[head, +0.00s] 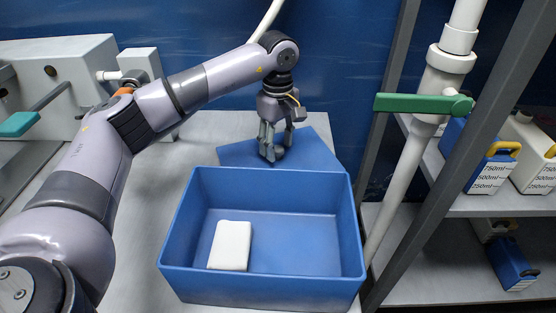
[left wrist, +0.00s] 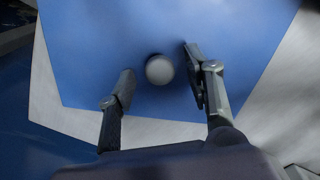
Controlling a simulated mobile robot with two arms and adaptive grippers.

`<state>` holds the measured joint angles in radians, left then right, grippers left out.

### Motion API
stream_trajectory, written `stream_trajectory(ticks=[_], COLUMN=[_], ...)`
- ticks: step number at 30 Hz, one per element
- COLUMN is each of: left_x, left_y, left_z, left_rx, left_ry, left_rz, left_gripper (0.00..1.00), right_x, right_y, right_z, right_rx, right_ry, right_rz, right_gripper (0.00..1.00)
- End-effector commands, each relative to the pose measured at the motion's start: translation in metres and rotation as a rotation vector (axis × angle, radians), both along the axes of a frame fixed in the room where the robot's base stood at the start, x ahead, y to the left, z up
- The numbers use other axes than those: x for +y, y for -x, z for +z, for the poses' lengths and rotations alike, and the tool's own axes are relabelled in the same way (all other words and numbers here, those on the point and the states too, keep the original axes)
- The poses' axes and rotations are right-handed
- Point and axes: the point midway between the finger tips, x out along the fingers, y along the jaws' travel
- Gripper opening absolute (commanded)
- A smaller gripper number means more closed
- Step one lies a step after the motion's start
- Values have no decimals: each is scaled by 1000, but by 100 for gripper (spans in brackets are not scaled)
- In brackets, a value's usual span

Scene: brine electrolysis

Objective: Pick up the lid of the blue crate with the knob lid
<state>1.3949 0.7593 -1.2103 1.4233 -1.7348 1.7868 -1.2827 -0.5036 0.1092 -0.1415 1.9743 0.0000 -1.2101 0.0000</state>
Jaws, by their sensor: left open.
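The blue crate (head: 262,286) stands open on the table. Its flat blue lid (head: 318,152) lies on the table just behind it and also fills much of the left wrist view (left wrist: 95,35). A pale round knob (left wrist: 159,70) stands near the lid's middle; in the head view my gripper hides it. My left gripper (head: 271,154) points down at the lid. In the left wrist view its open fingers (left wrist: 158,64) are on either side of the knob, with gaps showing. I cannot tell whether the fingertips touch the lid. My right gripper is not in view.
A white block (head: 230,245) lies inside the crate. A white pipe with a green valve handle (head: 420,103) and a grey shelf rack (head: 480,206) with blue and white containers stand at the right. Grey equipment (head: 75,66) stands at the left back.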

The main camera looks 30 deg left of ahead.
Motion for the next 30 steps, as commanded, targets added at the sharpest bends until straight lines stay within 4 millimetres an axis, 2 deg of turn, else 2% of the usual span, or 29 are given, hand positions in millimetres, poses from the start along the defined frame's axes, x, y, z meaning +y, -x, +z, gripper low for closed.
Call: stream_trajectory(ticks=[1, 4, 13, 30], left_x=[0, 0, 0, 0], left_y=[1, 0, 0, 0], left_z=[-9, -19, -21, -21], left_rx=[2, 0, -1, -1], left_ry=[-1, 0, -1, 0], left_rz=[0, 0, -1, -1], left_gripper=[47, 47, 46, 8], right_x=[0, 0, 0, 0], right_y=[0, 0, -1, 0], right_z=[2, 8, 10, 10], right_rx=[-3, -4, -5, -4], right_ry=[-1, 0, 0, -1], right_rz=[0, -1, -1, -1], right_gripper=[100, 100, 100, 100])
